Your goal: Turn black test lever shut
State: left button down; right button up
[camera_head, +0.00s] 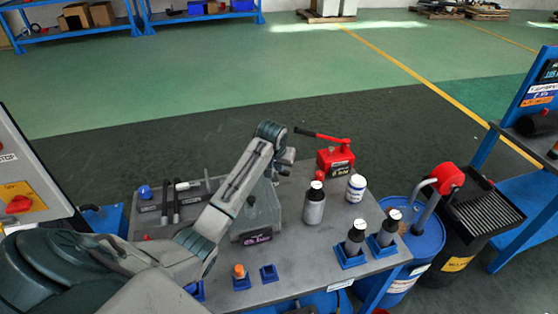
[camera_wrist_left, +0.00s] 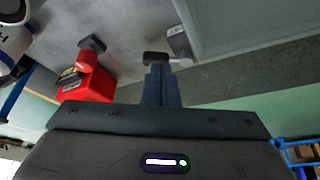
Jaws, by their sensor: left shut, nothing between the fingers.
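My left gripper (camera_head: 284,160) is shut and empty above the back edge of the bench, just left of a red box-shaped unit (camera_head: 335,160) with a long red handle. In the left wrist view, my closed fingers (camera_wrist_left: 160,72) point at the bench top, with a small pale grey block (camera_wrist_left: 180,44) beside their tips. The red unit (camera_wrist_left: 88,80) is to their left there. A grey stand (camera_head: 258,215) with a purple-marked label is partly hidden behind my left arm. Two black bar-like handles (camera_head: 170,205) are at the bench's left. I cannot tell which part is the black test lever.
A grey bottle (camera_head: 314,205) and a white jar (camera_head: 355,188) stand right of my arm. Dark bottles (camera_head: 355,237) stand in blue holders at the front right. A blue drum (camera_head: 418,245) and a black bin (camera_head: 480,215) adjoin the bench. Open floor lies behind.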

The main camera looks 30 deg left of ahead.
aim_at(279, 173)
pick_arm(q)
jog(key=x, duration=0.5)
jog(key=shift+w+f+p, duration=0.1)
jog(key=shift+f+p, duration=0.05)
jog(key=shift+p, duration=0.25)
pick_arm(e)
jog(key=shift+w+d+r, duration=0.1)
jog(key=shift+w+r, duration=0.1)
jog(key=shift+r, duration=0.4)
pick_arm(q)
jog(key=shift+w+d+p, duration=0.15)
jog(key=shift+w+p, duration=0.15)
pick_arm(e)
jog(key=shift+w+r, duration=0.15)
jog(key=shift+r, duration=0.15)
